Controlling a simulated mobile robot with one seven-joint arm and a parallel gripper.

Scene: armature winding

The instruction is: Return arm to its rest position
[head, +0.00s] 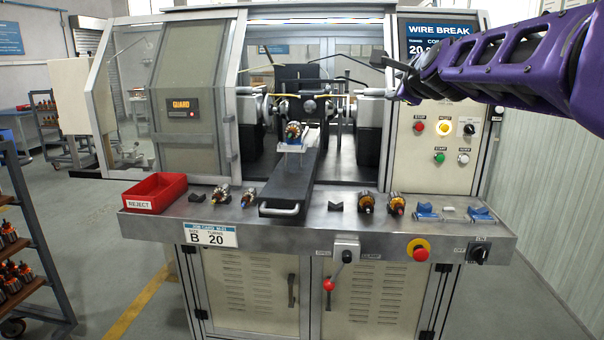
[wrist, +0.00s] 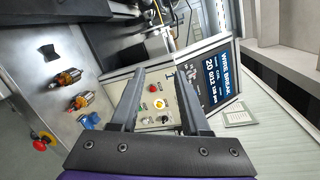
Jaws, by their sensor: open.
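My purple arm reaches in from the right edge of the head view, across the upper right of the winding machine. My gripper (head: 408,88) is at its left end, in front of the machine's right panel. In the wrist view my gripper (wrist: 158,108) is open, with two grey fingers apart and nothing between them. Behind the fingers is the control panel (wrist: 158,85) with its buttons. The screen (head: 438,42) reads "WIRE BREAK"; it also shows in the wrist view (wrist: 222,75).
The steel shelf (head: 330,228) carries a red reject bin (head: 155,193), several armatures (head: 366,203) and blue blocks (head: 426,212). An armature (head: 293,133) sits on a holder in the open guard bay. A lever with a red knob (head: 328,285) hangs at the shelf front. The floor at left is partly clear.

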